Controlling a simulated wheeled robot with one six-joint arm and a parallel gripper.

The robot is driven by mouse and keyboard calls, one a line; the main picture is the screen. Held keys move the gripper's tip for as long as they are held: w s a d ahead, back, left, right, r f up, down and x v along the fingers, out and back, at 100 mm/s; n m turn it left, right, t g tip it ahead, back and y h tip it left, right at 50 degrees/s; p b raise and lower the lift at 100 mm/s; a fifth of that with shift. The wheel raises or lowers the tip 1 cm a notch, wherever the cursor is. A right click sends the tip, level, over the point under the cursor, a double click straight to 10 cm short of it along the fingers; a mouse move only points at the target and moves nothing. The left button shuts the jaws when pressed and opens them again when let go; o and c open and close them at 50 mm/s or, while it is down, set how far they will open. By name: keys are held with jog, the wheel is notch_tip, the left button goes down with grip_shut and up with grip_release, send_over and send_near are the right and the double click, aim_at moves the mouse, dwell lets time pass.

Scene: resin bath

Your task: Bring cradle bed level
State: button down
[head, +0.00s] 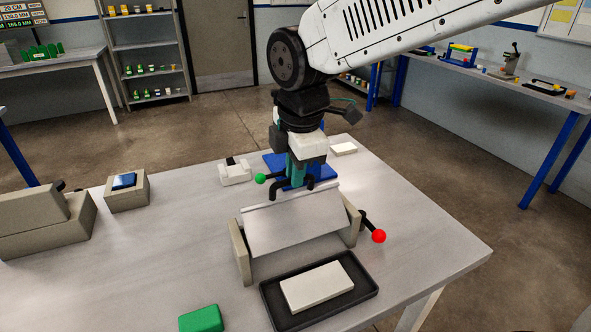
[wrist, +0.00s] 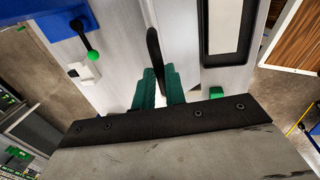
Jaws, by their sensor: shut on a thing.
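The cradle bed (head: 295,222) is a pale flat plate between two beige side plates (head: 240,252). It is tilted, its near edge lower than its far edge. A black handle (head: 276,188) stands along its far edge. My gripper (head: 296,178) comes down from above, shut on this handle. In the wrist view the teal fingers (wrist: 158,88) close around the black handle (wrist: 153,48). A lever with a red ball (head: 378,236) sticks out at the cradle's right side. A green-ball lever (head: 260,178) is left of my gripper; it also shows in the wrist view (wrist: 93,55).
A black tray (head: 320,305) with a white slab (head: 317,286) lies in front of the cradle. A green block (head: 201,319) is near the front edge. A blue plate (head: 275,162) and a white holder (head: 234,172) are behind.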

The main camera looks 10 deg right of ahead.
jog(key=shift+w+a+f+g, duration=0.15)
jog(key=shift+w+f+g, duration=0.25)
jog(key=shift+w+g, duration=0.15)
jog(key=w+a+f+g+h, duration=0.1)
jog(key=w+f+g+h, duration=0.1)
jog(key=w+f+g, duration=0.4)
jog(key=shift+a, duration=0.4)
jog(key=shift+w, duration=0.15)
jog(key=c, duration=1.5)
grip_release()
jog(key=shift+w+f, duration=0.15)
jog(key=shift+o, duration=0.2)
jog(key=shift+r, duration=0.2)
